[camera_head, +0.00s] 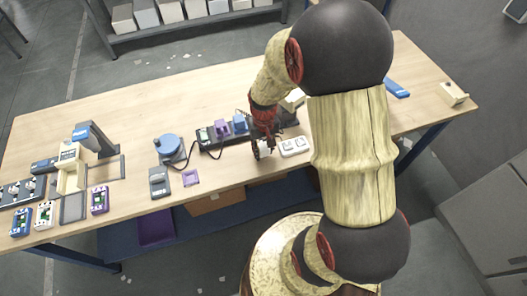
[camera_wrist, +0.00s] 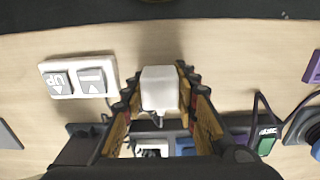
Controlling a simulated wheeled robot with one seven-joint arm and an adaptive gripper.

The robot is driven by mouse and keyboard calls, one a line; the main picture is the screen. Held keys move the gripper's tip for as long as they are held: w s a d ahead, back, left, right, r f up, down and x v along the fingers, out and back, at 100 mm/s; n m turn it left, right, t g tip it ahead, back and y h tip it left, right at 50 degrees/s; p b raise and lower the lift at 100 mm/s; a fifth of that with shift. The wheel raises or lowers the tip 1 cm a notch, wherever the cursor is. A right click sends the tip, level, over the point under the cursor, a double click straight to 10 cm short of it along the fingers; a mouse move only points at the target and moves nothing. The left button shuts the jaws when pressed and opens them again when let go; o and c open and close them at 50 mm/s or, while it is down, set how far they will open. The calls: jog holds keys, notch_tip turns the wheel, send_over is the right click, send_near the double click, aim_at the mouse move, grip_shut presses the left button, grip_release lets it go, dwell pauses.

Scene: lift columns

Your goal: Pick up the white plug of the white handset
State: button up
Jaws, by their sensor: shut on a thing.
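The white plug (camera_wrist: 160,88) is a small white block between the two fingers of my gripper in the wrist view, with a cord at its lower edge. My gripper (camera_wrist: 158,76) is shut on it. In the head view my gripper (camera_head: 263,152) is over the table, just left of the white handset, and the plug is too small to make out there. The white handset (camera_head: 295,146) lies flat on the table. In the wrist view the handset (camera_wrist: 80,98), with two grey arrow buttons, one marked UP, lies left of the fingers.
A dark strip (camera_head: 211,146) with a purple block (camera_head: 221,127) and a blue block (camera_head: 240,123) lies behind my gripper. A blue round device (camera_head: 169,147) and a grey handset (camera_head: 159,183) stand left.

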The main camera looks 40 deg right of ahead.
jog(key=s+a+r+p, duration=0.3)
jog(key=s+a+r, duration=0.2)
jog(key=s+r, duration=0.5)
jog(key=s, duration=0.3)
jog(key=shift+r, duration=0.4)
jog(key=shift+p, duration=0.35)
jog(key=shift+w+d+f, duration=0.25)
jog(key=shift+w+d, duration=2.45)
jog(key=shift+w, duration=3.8)
jog(key=shift+w+d+f, duration=0.25)
jog(key=shift+w+d, duration=2.45)
jog(key=shift+w, duration=3.8)
jog(key=shift+f+b, duration=1)
jog(key=shift+f, duration=2.2)
jog(key=shift+p, duration=0.35)
